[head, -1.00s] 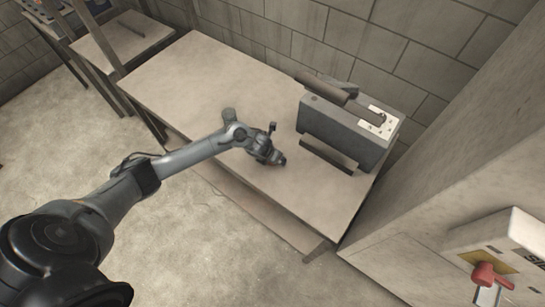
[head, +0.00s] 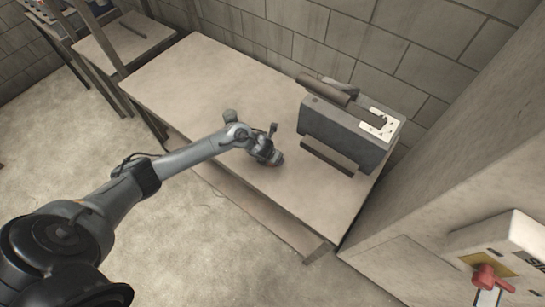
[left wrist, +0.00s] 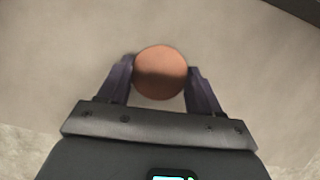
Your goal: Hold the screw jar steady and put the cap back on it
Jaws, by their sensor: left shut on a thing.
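My left gripper (head: 275,158) is over the front part of the table in the head view. In the left wrist view its two dark fingers (left wrist: 160,82) are shut on a round orange-brown thing (left wrist: 160,68), seen from its round end. I cannot tell whether this is the screw jar or its cap. In the head view it is too small and too hidden by the gripper to make out. No second jar or cap piece shows apart from it. My right gripper is not in view.
The pale table (head: 185,75) is bare to the left and behind the gripper. A grey machine (head: 345,130) with a dark cylinder on top stands at its right end. A cabinet with a red switch (head: 490,277) is at the right. A concrete block wall runs behind.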

